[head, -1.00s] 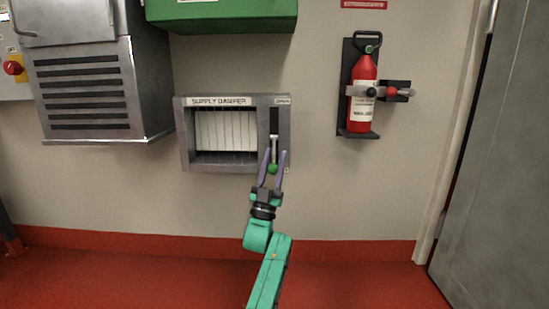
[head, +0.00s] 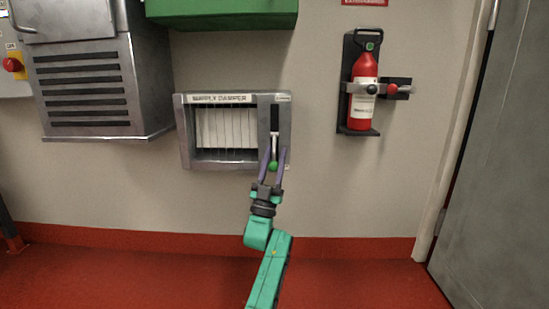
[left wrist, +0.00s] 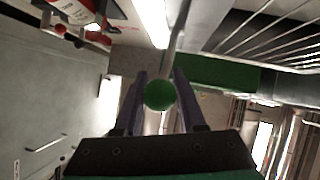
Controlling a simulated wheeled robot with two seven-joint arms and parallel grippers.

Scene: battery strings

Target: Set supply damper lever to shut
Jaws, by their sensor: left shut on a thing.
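The supply damper (head: 182,130) is a grey wall box with pale vertical slats and a label on top. Its lever (head: 274,147) hangs down from a dark slot on the right side and ends in a green knob (head: 272,166). My left gripper (head: 272,158) comes up from below with its purple fingers on either side of the knob, shut on it. In the left wrist view the green knob (left wrist: 159,95) sits between the two fingers (left wrist: 160,88), with the lever rod behind it. My right gripper is not in view.
A red fire extinguisher (head: 363,95) is mounted on the wall to the right. A green box (head: 222,12) is above the damper and a louvred metal cabinet (head: 88,85) is to the left. A grey door (head: 497,160) stands far right.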

